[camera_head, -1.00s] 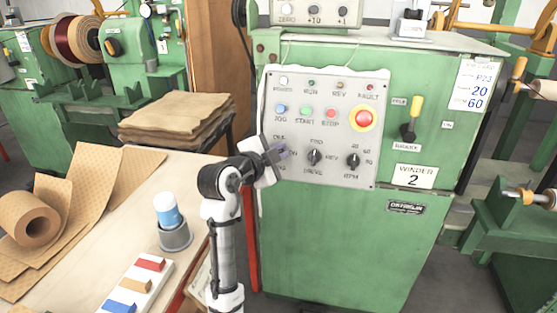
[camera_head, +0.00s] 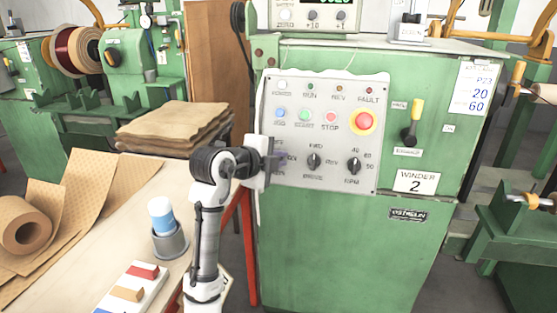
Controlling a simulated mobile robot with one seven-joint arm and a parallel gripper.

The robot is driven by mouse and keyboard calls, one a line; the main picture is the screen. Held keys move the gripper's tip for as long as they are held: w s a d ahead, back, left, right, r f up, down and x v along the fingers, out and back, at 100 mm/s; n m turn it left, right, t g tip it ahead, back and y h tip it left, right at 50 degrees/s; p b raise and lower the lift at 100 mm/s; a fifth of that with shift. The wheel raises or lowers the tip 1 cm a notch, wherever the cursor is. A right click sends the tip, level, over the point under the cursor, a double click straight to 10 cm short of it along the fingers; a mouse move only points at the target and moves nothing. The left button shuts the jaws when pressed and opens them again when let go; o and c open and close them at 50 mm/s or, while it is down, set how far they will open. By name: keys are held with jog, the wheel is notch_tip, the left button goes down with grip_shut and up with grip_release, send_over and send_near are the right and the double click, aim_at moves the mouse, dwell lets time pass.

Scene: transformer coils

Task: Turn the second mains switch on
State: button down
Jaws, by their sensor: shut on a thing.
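The winder 2 control panel (camera_head: 322,186) is a pale plate on the green cabinet. Its lower left corner has a rotary mains switch, with parts of its labels showing beside my gripper. My gripper (camera_head: 276,160) is at that switch, its fingers against the panel and shut on the switch knob. The gripper body and fingers hide the knob, so its pointer direction cannot be read. The power lamp (camera_head: 283,86) at the panel's upper left looks pale; whether it is lit is unclear.
Drive knob (camera_head: 314,161), speed knob (camera_head: 354,162) and red stop button (camera_head: 363,121) are right of my gripper. A lever (camera_head: 411,125) is further right. The bench (camera_head: 105,240) at left holds a cup (camera_head: 171,242) and paper. A counter (camera_head: 318,16) stands on top.

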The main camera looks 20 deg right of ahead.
jog(key=shift+w+a, duration=0.35)
jog(key=c, duration=1.7)
grip_release()
jog(key=shift+o, duration=1)
jog(key=shift+w+f, duration=0.1)
jog(key=shift+f, duration=0.05)
notch_tip(320, 180, up, 20)
jog(key=p, duration=1.3)
jog(key=shift+p, duration=0.4)
